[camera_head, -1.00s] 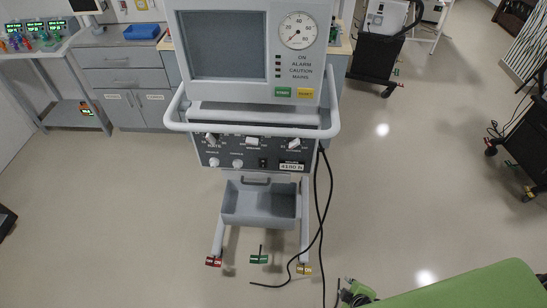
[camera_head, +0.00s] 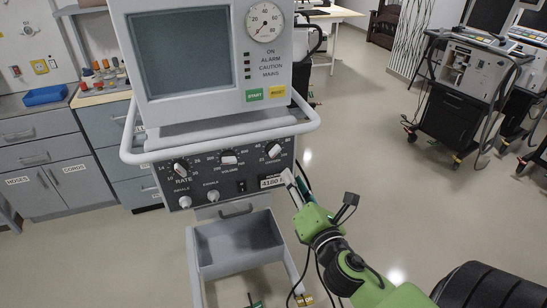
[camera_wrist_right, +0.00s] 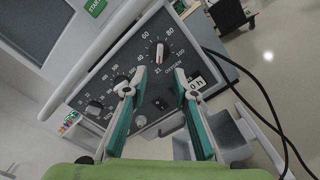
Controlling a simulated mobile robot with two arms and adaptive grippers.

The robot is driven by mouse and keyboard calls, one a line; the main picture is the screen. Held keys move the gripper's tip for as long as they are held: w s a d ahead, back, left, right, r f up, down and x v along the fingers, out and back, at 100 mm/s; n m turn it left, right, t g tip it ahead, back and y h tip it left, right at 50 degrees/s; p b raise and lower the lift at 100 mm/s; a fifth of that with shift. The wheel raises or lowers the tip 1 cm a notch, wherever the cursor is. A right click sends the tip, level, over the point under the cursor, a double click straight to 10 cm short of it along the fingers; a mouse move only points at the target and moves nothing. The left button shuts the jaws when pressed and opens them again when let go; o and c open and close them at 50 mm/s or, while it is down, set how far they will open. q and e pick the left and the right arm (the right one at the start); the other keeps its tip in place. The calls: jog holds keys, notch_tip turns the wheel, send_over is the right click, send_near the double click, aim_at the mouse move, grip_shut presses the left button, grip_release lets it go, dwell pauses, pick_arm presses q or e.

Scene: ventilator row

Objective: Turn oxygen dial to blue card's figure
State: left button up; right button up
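The oxygen dial (camera_head: 273,151) is the right-hand knob of the upper row on the ventilator's dark control panel (camera_head: 208,181). In the right wrist view the oxygen dial (camera_wrist_right: 160,53) has a white pointer and a scale with 21, 40, 60, 80 and 100. I cannot make out a blue card. My left gripper is out of view.
The ventilator's white rail (camera_head: 215,149) runs around the panel, with a grey bin (camera_head: 238,243) below. Black cables hang at its right side. A cabinet with a blue tray (camera_head: 46,95) stands at left. Other carts (camera_head: 470,95) stand at right; the floor between is clear.

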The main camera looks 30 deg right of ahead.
aim_at(278, 152)
jog(key=p+x, duration=0.1)
jog(key=x, duration=1)
jog(key=shift+r+p, duration=0.1)
jog(key=shift+p, duration=0.25)
jog(key=shift+w+d, duration=0.15)
jog(key=shift+w, duration=0.55)
grip_shut()
